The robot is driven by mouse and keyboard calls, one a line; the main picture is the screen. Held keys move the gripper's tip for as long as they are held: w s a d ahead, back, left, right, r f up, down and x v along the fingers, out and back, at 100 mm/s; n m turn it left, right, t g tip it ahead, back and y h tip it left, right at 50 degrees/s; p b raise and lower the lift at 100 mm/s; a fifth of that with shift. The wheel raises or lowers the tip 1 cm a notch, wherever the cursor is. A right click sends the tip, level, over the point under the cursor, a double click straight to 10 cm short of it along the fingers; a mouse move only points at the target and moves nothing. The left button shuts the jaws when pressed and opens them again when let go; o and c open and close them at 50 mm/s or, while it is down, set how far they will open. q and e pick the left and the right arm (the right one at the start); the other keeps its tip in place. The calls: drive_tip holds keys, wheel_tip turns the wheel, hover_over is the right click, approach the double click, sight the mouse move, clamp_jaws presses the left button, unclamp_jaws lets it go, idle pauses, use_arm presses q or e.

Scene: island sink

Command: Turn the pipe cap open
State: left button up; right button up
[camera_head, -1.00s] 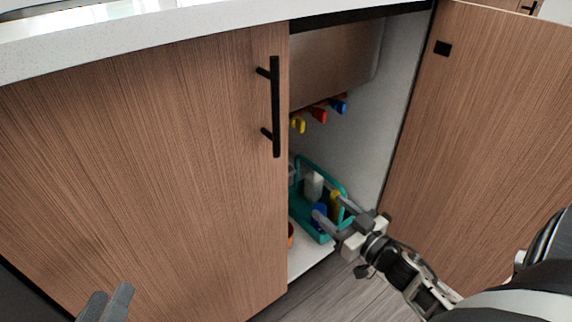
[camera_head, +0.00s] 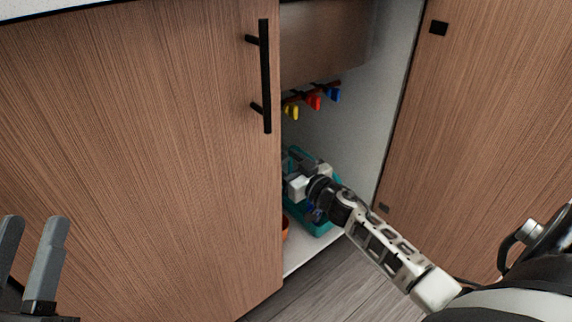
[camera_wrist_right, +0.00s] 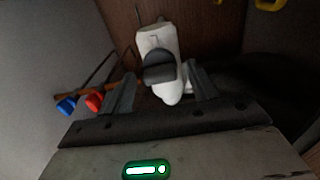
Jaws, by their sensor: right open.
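A white pipe-like fitting (camera_wrist_right: 170,40) with a dark grey rounded cap (camera_wrist_right: 159,68) hangs ahead of my right gripper in the right wrist view. The fitting is hidden in the head view. My right gripper (camera_wrist_right: 160,90) is open, its fingers on either side of the fitting's lower end with nothing clearly held. I cannot tell whether they touch it. In the head view my right gripper (camera_head: 290,165) reaches into the open cabinet, above the teal caddy. My left gripper (camera_head: 34,228) is open and empty in front of the closed left door.
Yellow (camera_head: 291,112), red (camera_head: 313,102) and blue (camera_head: 335,94) valve handles hang from the pipes inside the cabinet. A teal caddy (camera_head: 322,228) stands on its floor, beside an orange item (camera_head: 285,228). The right door (camera_head: 480,110) is open; the left door (camera_head: 140,150) is closed.

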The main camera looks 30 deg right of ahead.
drive_tip(key=c, duration=1)
